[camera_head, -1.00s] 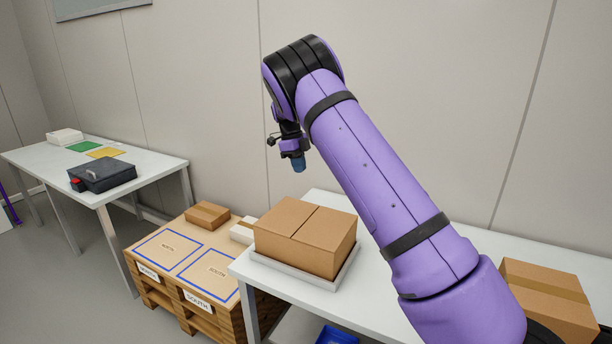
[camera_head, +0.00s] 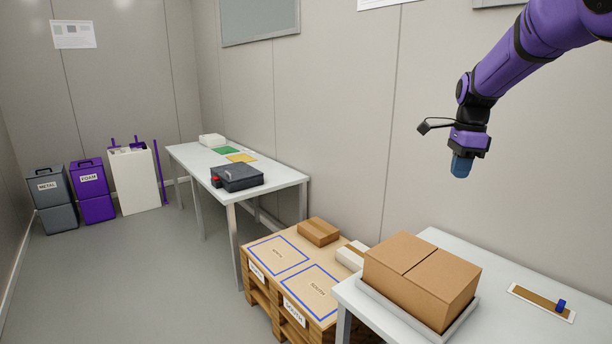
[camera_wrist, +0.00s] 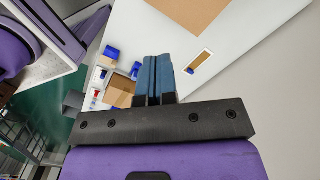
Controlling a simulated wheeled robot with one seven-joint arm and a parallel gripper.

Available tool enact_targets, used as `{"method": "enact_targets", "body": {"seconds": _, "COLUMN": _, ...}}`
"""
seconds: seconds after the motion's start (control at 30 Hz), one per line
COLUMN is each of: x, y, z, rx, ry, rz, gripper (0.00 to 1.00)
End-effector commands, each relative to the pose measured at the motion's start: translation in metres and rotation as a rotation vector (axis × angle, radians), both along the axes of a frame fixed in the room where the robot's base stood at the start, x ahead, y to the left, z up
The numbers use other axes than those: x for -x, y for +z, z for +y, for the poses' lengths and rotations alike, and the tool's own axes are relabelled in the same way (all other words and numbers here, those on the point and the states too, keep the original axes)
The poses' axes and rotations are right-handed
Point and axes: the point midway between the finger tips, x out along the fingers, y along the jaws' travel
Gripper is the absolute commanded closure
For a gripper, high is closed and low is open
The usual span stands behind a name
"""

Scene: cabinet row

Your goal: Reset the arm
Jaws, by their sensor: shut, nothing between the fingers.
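My gripper (camera_head: 461,167) hangs from my purple arm at the upper right of the head view. It points down, above the white table and up and to the right of the large cardboard box. In the wrist view my gripper (camera_wrist: 157,60) shows its two blue fingers pressed together with nothing between them. Nothing touches the fingertips. The arm is clear of the table and the boxes.
A large cardboard box (camera_head: 421,277) sits in a grey tray on the white table (camera_head: 500,310). A small board with a blue piece (camera_head: 541,301) lies to its right. A pallet (camera_head: 280,296) with smaller boxes stands left. Another table (camera_head: 195,157) and bins stand farther back.

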Motion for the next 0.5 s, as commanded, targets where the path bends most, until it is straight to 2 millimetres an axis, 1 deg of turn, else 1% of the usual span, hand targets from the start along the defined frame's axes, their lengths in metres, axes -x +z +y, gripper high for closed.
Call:
{"method": "enact_targets", "body": {"seconds": 0.03, "x": 0.016, "y": 0.011, "z": 0.001, "rx": -0.012, "ry": 0.059, "rz": -0.023, "gripper": 1.0}}
{"method": "enact_targets", "body": {"seconds": 0.2, "x": 0.064, "y": 0.037, "z": 0.007, "rx": -0.027, "ry": 0.282, "rz": -0.096, "gripper": 1.0}}
{"method": "enact_targets", "body": {"seconds": 0.37, "x": 0.112, "y": 0.055, "z": 0.014, "rx": -0.018, "ry": 0.497, "rz": -0.165, "gripper": 1.0}}
{"method": "enact_targets", "body": {"seconds": 0.5, "x": 0.155, "y": 0.066, "z": 0.022, "rx": 0.008, "ry": 0.686, "rz": -0.226, "gripper": 1.0}}
